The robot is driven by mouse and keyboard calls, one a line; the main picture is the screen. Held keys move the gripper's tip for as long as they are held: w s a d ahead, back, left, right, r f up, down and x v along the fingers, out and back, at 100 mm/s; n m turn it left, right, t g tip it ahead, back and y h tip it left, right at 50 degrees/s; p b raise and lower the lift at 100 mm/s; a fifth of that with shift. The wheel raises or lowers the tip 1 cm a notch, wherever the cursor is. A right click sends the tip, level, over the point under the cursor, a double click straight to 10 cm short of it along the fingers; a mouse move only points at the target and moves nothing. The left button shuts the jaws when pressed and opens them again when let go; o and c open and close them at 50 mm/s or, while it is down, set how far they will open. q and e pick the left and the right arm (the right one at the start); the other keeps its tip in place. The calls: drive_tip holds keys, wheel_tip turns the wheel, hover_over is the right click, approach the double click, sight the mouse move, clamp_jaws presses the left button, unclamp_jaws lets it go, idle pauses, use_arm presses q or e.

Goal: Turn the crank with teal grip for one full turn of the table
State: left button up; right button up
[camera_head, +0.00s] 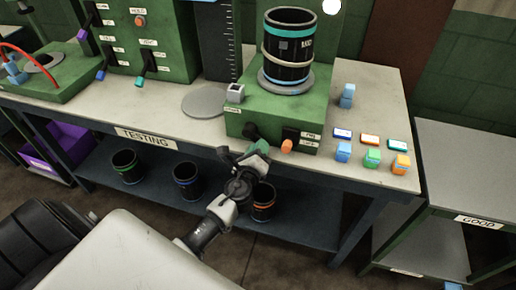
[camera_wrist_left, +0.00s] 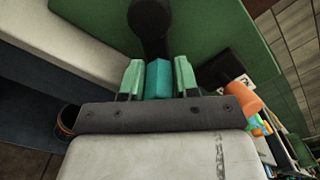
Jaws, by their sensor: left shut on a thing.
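The crank arm (camera_head: 251,132) is black and sits on the front face of a green test box (camera_head: 300,108). Its teal grip (camera_wrist_left: 158,80) lies between the green fingertips of my left gripper (camera_wrist_left: 158,82). My left gripper (camera_head: 250,158) is shut on the grip at the bench's front edge and mostly hides it in the head view. On the box, a grey round table (camera_head: 266,87) carries an upright black sleeve (camera_head: 287,50) with teal bands and a cream ring around it. My right gripper is not in view.
An orange knob (camera_head: 287,146) sticks out just right of the crank; it also shows in the wrist view (camera_wrist_left: 243,103). Small coloured blocks (camera_head: 372,157) stand at the bench's right. A grey disc (camera_head: 204,102) lies left of the box. Several sleeves (camera_head: 187,181) stand on the lower shelf.

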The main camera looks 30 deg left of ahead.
use_arm(q)
drive_tip(key=shift+w+r, duration=0.15)
drive_tip(key=shift+r, duration=0.3)
drive_tip(key=o, duration=0.8)
drive_tip(key=shift+o, duration=0.5)
drive_tip(key=shift+d+f, duration=0.15)
drive_tip(key=shift+f, duration=0.05)
drive_tip(key=shift+s+f, duration=0.15)
drive_tip(key=shift+s, duration=0.35)
drive_tip(key=b+v, duration=0.2)
drive_tip(key=v, duration=0.8)
